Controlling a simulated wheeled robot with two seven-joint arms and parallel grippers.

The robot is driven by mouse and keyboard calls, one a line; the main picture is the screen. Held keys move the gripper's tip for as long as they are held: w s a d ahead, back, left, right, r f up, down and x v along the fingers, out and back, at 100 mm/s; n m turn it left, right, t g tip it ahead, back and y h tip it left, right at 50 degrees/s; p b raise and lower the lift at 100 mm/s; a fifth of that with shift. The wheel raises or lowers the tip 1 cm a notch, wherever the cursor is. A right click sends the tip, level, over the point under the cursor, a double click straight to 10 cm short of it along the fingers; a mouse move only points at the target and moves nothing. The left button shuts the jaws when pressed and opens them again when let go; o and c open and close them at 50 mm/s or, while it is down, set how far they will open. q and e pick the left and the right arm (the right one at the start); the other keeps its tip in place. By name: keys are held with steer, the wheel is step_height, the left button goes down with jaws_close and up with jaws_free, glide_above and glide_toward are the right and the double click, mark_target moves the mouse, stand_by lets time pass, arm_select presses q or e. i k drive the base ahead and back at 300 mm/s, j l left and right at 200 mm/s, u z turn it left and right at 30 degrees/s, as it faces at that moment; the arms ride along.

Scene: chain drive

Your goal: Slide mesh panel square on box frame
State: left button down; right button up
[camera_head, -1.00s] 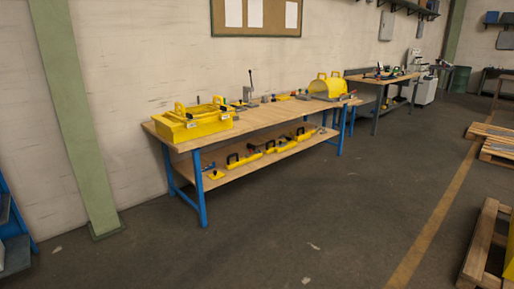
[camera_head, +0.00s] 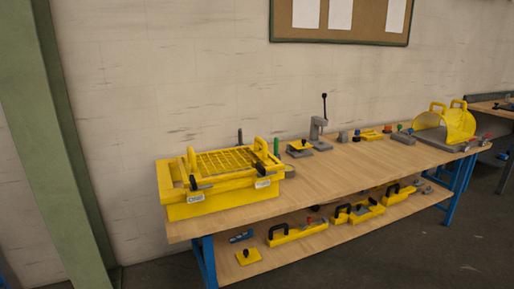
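The yellow box frame (camera_head: 212,209) stands at the left end of the wooden workbench, with white labels on its front. The yellow mesh panel (camera_head: 226,163) lies on top of the frame, with upright yellow handles at its left and right ends. The panel looks shifted towards the frame's right side, leaving part of the frame's left top uncovered. Black clamp-like parts show near the frame's front top edge. Neither of my grippers is in view.
The workbench (camera_head: 330,180) has blue legs and a lower shelf (camera_head: 330,239) with several yellow tools. A lever press (camera_head: 318,122) and small parts stand behind on the bench. A yellow curved guard (camera_head: 458,124) stands at the right end. A green column (camera_head: 55,150) rises at left.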

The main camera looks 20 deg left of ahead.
mark_target(220, 165)
steer(key=i+l+u, duration=0.1)
steer(key=i+u, duration=0.25)
steer(key=i, duration=0.2)
steer(key=i+l+u, duration=0.3)
steer(key=i, duration=0.2)
steer(key=i+l+u, duration=0.35)
steer(key=i, duration=0.15)
